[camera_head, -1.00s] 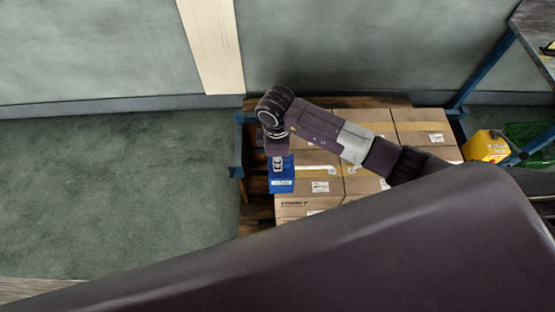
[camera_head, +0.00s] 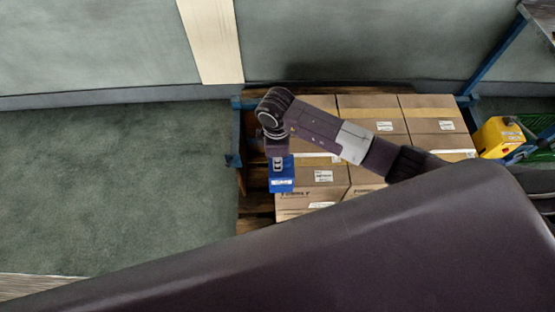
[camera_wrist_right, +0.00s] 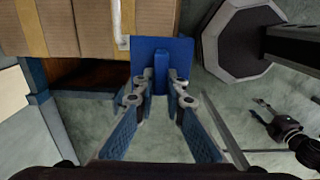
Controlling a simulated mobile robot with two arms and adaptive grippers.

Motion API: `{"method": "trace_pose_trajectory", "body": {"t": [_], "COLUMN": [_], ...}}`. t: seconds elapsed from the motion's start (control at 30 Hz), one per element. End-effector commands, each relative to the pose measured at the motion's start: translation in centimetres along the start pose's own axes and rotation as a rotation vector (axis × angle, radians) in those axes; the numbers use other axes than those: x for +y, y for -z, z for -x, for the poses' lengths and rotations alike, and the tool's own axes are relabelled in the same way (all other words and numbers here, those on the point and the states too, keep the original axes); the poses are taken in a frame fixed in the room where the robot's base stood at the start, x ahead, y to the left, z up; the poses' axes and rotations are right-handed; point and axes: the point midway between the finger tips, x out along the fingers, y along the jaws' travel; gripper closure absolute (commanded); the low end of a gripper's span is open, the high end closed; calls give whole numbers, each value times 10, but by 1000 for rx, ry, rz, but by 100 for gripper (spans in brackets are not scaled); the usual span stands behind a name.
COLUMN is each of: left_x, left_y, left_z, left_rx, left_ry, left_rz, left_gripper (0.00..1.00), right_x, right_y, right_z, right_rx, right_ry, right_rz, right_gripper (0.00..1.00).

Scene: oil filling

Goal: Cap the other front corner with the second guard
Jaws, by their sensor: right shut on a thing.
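My right gripper (camera_head: 279,167) is shut on a blue corner guard (camera_head: 281,184), just above the near left corner of the carton stack (camera_head: 413,126). In the right wrist view the gripper (camera_wrist_right: 160,82) has its fingertips on the rib of the guard (camera_wrist_right: 178,48). There the guard plate overlaps the edge of the carton (camera_wrist_right: 90,25); I cannot tell whether they touch. My own dark body hides the near right part of the stack, and I see no other guard.
The cartons stand on a wooden pallet (camera_head: 257,221). A blue post (camera_head: 234,160) stands at its left. A yellow container (camera_head: 499,137) and a green crate (camera_head: 537,125) are at the right. Open floor (camera_head: 120,190) lies to the left.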

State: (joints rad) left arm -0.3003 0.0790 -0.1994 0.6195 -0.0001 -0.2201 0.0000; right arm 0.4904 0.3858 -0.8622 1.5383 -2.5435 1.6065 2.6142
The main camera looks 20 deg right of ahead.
Motion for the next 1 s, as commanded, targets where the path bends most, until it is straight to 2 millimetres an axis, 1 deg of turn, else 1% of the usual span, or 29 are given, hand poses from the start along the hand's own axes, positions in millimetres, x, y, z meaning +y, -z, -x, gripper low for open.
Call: {"method": "trace_pose_trajectory", "body": {"t": [0.03,0.9,1.0], "left_x": [0,1,1], "left_y": [-1,-8,-8], "left_z": [-10,-90,-95], "left_rx": [0,1,1], "left_ry": [0,1,1], "left_rz": [0,-1,-1], "left_gripper": [60,60,60], "right_x": [0,-1,1], "right_y": [0,1,-1], "right_z": [-10,-97,-104], "right_rx": [0,-1,-2], "right_ry": [0,1,0], "right_rz": [0,1,0], "right_gripper": [100,100,100]}}
